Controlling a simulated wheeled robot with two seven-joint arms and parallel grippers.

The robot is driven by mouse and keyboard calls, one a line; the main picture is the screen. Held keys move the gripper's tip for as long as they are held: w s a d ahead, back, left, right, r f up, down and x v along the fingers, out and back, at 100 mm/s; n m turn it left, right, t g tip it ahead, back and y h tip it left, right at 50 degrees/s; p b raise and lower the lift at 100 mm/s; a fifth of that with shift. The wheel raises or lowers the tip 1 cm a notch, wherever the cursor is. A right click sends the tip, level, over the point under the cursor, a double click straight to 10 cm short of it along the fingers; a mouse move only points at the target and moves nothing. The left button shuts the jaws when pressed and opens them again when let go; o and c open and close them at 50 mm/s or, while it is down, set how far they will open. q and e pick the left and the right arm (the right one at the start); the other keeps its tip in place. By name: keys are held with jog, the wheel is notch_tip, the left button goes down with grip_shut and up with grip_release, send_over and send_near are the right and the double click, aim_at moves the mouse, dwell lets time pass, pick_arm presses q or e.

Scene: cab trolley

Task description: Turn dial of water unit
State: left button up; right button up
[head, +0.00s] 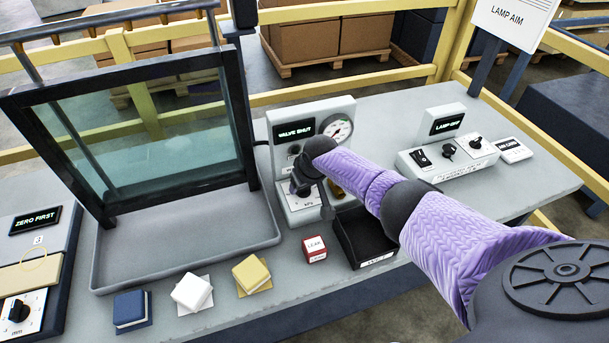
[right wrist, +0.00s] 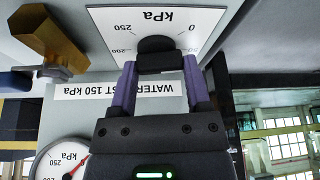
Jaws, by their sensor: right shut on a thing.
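The water unit (head: 272,130) is a pale box with a "VALVE SHUT" display (head: 295,131) and a round gauge (head: 336,127). Its black dial (right wrist: 157,46) sits on a white kPa scale plate, upside down in the right wrist view, with 0, 200 and 250 legible. The dial's pointer is hidden. My right gripper (right wrist: 158,66) is shut on the dial, a purple finger on each side. In the head view my right gripper (head: 303,182) covers the dial. A label reading "WATER", partly covered, and "150 kPa" shows behind the fingers. My left gripper is not in view.
A brass handle (right wrist: 48,38) is beside the dial. A black bin (head: 366,237) and a red-and-white "LEAK" block (head: 314,249) stand in front of the unit. A framed glass pane (head: 150,130) in a grey tray stands left; a lamp unit (head: 447,156) stands right.

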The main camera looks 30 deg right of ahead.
jog(key=m+h+p, duration=0.1)
jog(key=m, duration=0.1)
jog(key=shift+a+r+m, duration=0.1)
jog(key=shift+m, duration=0.3)
jog(key=shift+m+h, duration=0.4)
jog(key=shift+m, duration=0.5)
jog(key=shift+m+g+h, duration=0.3)
jog(key=shift+m+g, duration=0.1)
jog(key=shift+m, duration=0.6)
jog(key=shift+w+f+m+h+b, duration=0.1)
jog(key=shift+f+m+h+b, duration=0.15)
jog(key=shift+m, duration=0.65)
jog(key=shift+m+g+h+b, duration=0.25)
jog(key=shift+m+g+b, duration=0.45)
jog(key=shift+m, duration=0.5)
jog(key=shift+w+m+g+h+b, duration=0.1)
jog(key=shift+m+g+h+b, duration=0.2)
jog(key=shift+m+b, duration=0.75)
jog(key=shift+r+m, duration=0.1)
jog(key=shift+m, duration=0.55)
jog(key=shift+r, duration=0.1)
